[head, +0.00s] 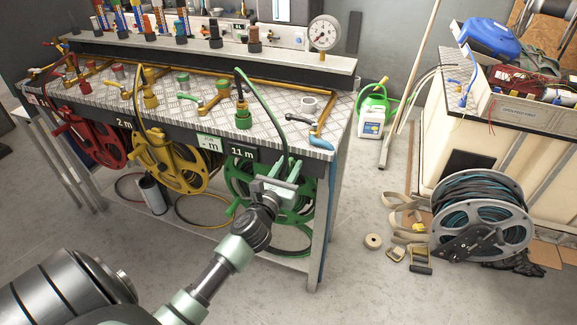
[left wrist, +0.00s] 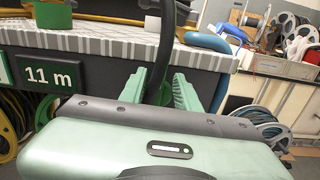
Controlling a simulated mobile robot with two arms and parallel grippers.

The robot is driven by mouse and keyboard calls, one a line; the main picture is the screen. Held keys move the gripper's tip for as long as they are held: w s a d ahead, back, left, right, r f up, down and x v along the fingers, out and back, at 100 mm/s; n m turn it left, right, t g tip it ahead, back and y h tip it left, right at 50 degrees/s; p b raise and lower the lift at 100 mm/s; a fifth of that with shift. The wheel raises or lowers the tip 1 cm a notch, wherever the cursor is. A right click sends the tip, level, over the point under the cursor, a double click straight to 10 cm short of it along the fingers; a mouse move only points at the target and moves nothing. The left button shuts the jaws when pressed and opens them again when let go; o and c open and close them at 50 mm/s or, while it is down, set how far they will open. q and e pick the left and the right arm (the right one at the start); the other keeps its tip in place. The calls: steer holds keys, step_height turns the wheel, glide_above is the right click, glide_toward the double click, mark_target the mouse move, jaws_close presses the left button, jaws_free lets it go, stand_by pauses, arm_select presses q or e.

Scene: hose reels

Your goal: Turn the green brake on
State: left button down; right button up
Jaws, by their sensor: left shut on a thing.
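The green hose reel (head: 240,180) hangs under the bench front, below the "11 m" sign (head: 243,153). A short green handle (head: 232,208) sticks out at its left; I cannot tell whether this is the brake. My left gripper (head: 285,178) is in front of the reel's upper right part and hides some of it. A dark hose (left wrist: 166,45) comes down from the bench top and passes between my left gripper's pale green fingers (left wrist: 158,92). The fingers are shut on it, as far as I can see. The fingertips' far side is hidden. My right gripper is out of view.
Yellow (head: 172,165) and red (head: 92,142) reels hang to the left. Valves and a gauge (head: 323,33) are on the bench. A grey reel (head: 483,215) stands at right. Straps and a tape roll (head: 373,241) lie on the floor; the front floor is clear.

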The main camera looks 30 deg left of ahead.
arm_select(q)
steer(key=shift+d+m, duration=0.1)
steer(key=shift+m, duration=0.2)
steer(key=m+p, duration=0.2)
steer(key=shift+d+m, duration=0.25)
steer(key=shift+m, duration=0.05)
steer(key=shift+w+d+f+m+p, duration=0.1)
steer(key=shift+d+f+m+p, duration=0.55)
steer(key=shift+m, duration=1.75)
steer(key=shift+w+a+f+m+p, duration=0.15)
steer(key=shift+m+p, duration=1.05)
steer(key=shift+m, duration=1.2)
steer(key=shift+s+d+f+m+p, duration=0.2)
steer(key=shift+f+m+p, duration=0.5)
steer(key=shift+m, duration=1.7)
steer(key=shift+w+r, duration=0.15)
steer(key=c, duration=1.1)
jaws_free()
steer(key=shift+r, duration=0.1)
